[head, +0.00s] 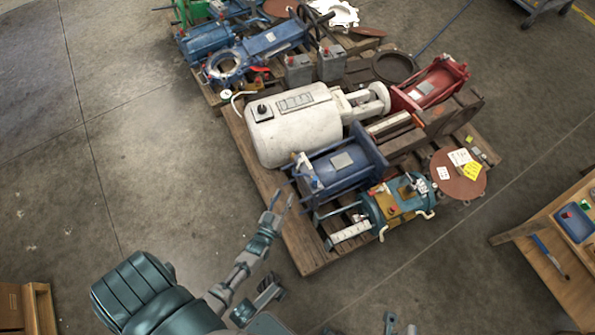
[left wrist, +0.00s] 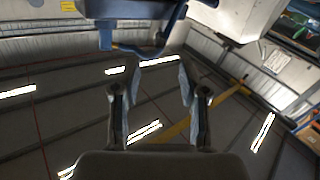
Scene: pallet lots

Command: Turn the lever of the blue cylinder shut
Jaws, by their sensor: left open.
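The blue cylinder (head: 340,165) lies on the wooden pallet, between a white tank and a teal unit. A small part of what seems my right gripper (head: 400,326) shows at the bottom edge.
The white tank (head: 297,127) lies behind the cylinder and the teal unit (head: 397,203) in front. The pallet (head: 300,240) has a bare front left corner. A wooden table (head: 560,270) stands at the right.

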